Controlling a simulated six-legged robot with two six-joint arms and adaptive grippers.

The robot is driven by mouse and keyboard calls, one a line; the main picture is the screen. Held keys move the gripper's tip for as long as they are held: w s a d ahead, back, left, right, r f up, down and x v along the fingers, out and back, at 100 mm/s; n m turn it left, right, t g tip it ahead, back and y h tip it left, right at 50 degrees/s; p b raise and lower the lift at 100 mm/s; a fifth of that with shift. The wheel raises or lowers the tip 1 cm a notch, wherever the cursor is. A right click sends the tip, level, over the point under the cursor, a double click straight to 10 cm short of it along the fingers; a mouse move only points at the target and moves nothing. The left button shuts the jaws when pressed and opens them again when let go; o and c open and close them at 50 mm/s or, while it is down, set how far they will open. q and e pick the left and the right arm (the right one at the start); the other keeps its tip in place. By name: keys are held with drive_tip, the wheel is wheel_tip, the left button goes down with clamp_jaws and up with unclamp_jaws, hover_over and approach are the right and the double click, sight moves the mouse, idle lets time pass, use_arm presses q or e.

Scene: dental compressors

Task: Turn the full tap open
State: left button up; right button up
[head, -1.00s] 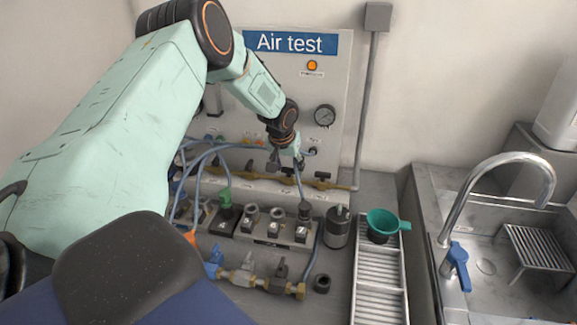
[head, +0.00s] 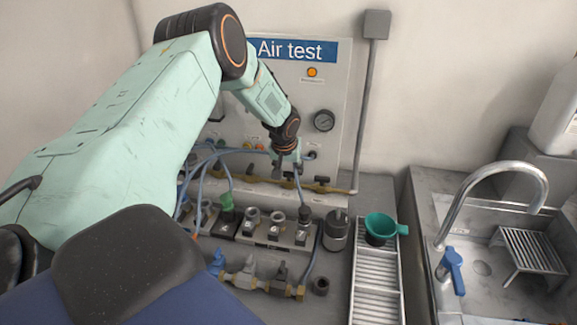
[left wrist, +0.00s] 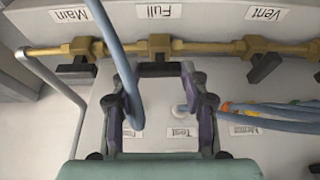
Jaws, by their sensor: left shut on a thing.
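The full tap (left wrist: 160,45) is a brass valve with a black bar handle, on a brass pipe under an upside-down "Full" label (left wrist: 160,11). Its handle lies along the pipe. My left gripper (left wrist: 157,74) is shut on the handle, one finger at each end. In the head view my left gripper (head: 284,164) is at the pipe under the panel and hides most of this tap. The main tap (left wrist: 79,60) and vent tap (left wrist: 262,58) sit on either side, each with a black handle. My right gripper is not in view.
A blue hose (left wrist: 112,50) passes close to the left finger in the wrist view. Hose fittings (head: 275,228) and a valve row (head: 262,277) stand in front of the panel. A green funnel (head: 382,225) and a sink (head: 480,268) are at right.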

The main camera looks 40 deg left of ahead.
use_arm(q)
drive_tip(key=o, duration=1.1)
drive_tip(key=shift+o, duration=0.2)
drive_tip(key=shift+r, duration=0.1)
drive_tip(key=v, duration=1.2)
